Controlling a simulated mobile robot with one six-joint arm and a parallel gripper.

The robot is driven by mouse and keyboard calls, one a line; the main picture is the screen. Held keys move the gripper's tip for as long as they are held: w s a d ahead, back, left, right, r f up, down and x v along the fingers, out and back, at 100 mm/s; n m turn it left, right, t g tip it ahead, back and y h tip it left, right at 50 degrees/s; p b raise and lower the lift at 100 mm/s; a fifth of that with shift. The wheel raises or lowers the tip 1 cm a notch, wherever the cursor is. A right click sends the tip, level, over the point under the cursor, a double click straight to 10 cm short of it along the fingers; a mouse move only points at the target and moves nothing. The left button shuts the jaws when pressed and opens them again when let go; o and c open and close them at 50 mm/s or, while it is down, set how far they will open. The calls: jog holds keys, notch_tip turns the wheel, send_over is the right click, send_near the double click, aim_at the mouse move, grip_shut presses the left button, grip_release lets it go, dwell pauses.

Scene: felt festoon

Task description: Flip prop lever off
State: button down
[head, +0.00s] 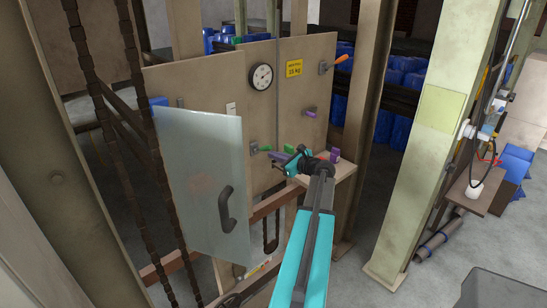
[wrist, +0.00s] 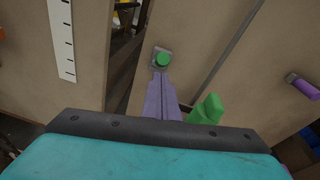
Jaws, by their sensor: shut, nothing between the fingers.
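Several levers sit on the upright tan board, and I cannot read which is the prop lever. A green-handled lever (head: 262,149) is low on the board's left part; in the wrist view its round green end (wrist: 162,58) points at the camera, on a grey plate. A purple-handled lever (head: 310,112) is to its right, also in the wrist view (wrist: 302,86). An orange-handled lever (head: 342,60) is at the upper right. My gripper (head: 272,155) is shut and empty, its purple-grey fingers (wrist: 160,76) just below the green lever; contact cannot be told.
A round gauge (head: 262,77) and a yellow sign (head: 294,68) are on the board. A translucent door panel (head: 200,170) with a dark handle stands at the left. A small shelf (head: 330,182) with small blocks is beneath my wrist. A green post (head: 425,130) stands at the right.

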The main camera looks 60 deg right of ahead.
jog(key=f+b+v, duration=0.2)
jog(key=b+v, duration=0.1)
jog(key=v, duration=0.8)
jog(key=shift+s+d+b, duration=0.2)
jog(key=shift+s+b, duration=0.05)
jog(key=shift+b, duration=0.15)
jog(key=shift+s, duration=0.1)
